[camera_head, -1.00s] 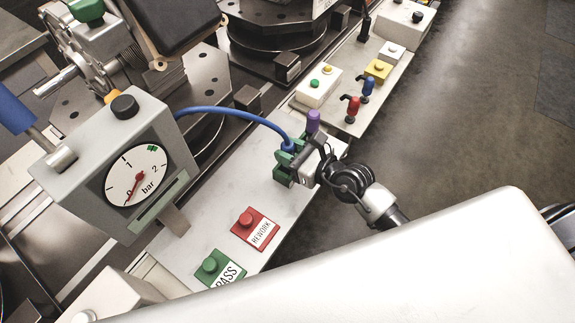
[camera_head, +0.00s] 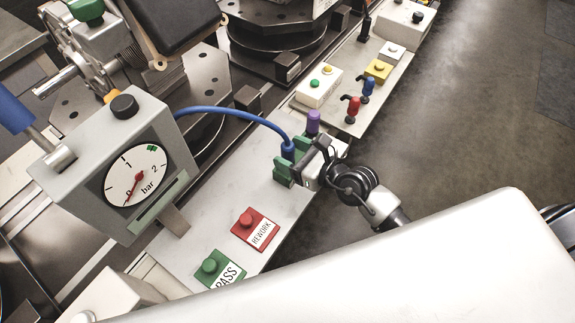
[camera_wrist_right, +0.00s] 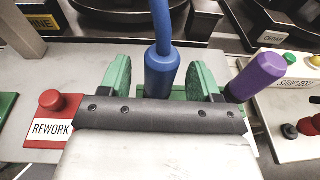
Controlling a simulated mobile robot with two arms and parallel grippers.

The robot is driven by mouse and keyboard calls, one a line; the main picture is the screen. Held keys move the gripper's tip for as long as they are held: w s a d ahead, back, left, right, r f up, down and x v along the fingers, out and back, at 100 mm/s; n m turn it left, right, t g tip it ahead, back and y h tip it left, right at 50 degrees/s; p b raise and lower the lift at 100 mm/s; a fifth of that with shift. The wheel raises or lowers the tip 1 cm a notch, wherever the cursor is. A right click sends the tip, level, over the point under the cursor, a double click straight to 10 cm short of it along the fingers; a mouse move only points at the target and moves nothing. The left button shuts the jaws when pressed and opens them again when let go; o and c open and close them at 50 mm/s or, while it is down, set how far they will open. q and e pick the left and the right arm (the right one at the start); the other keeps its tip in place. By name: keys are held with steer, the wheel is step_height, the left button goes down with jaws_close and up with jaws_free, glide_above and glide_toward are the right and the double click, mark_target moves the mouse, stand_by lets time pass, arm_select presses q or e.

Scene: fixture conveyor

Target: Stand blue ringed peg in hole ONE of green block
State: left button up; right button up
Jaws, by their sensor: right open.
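My right gripper (camera_head: 292,160) is open at the strip's edge, its green pads on either side of a blue plug (camera_head: 289,150) on a hose. In the right wrist view, the open gripper (camera_wrist_right: 165,85) has the blue plug (camera_wrist_right: 168,73) between its pads. Green surface shows low behind the plug; I cannot tell whether this is the green block, and no hole or number is readable. A blue upright piece with a dark side part (camera_head: 368,86) stands farther back; I cannot make out rings. My left gripper is not in view.
A purple peg (camera_head: 313,121) stands close beyond the gripper. REWORK (camera_head: 256,229) and PASS (camera_head: 220,268) buttons stand nearer; a pressure gauge (camera_head: 137,180) is left.

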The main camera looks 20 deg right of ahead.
steer(key=b+v, duration=0.1)
steer(key=v, duration=0.8)
steer(key=d+r+m+t+h, duration=0.5)
steer(key=r+m+t+h, duration=0.2)
steer(key=m, duration=1)
steer(key=d+f+m+g+h, duration=0.2)
steer(key=d+m+g+h, duration=0.15)
steer(key=m+h, duration=0.55)
steer(key=s+a+f+m+g+y, duration=0.7)
steer(key=s+f+m+g, duration=0.6)
steer(key=m, duration=0.2)
step_height(320, 180, down, 25)
steer(key=s+g, duration=0.1)
steer(key=s+d+f+g, duration=0.1)
steer(key=s+d+f, duration=0.2)
steer(key=s+f, duration=1.2)
steer(key=shift+s+p, duration=0.3)
steer(key=shift+s, duration=0.15)
